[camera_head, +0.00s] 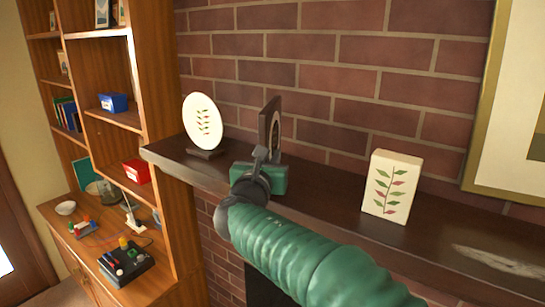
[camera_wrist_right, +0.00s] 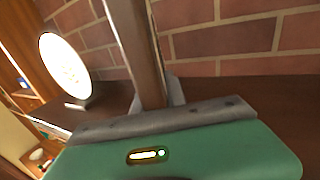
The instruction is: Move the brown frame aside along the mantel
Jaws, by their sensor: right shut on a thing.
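The brown frame (camera_head: 270,122) stands upright on the dark wooden mantel (camera_head: 325,190), turned nearly edge-on to the head camera. My right gripper (camera_head: 266,158) is at the frame's lower part and shut on it. In the right wrist view the frame (camera_wrist_right: 135,45) rises from between the fingers of my right gripper (camera_wrist_right: 158,100), and its lower end is hidden behind the gripper body. My left gripper is not in view.
A white oval plaque (camera_head: 203,121) on a dark stand is left of the frame, near the mantel's left end. A cream leaf-patterned block (camera_head: 392,186) stands to the right. Bare mantel lies between frame and block. The brick wall (camera_head: 330,80) is behind.

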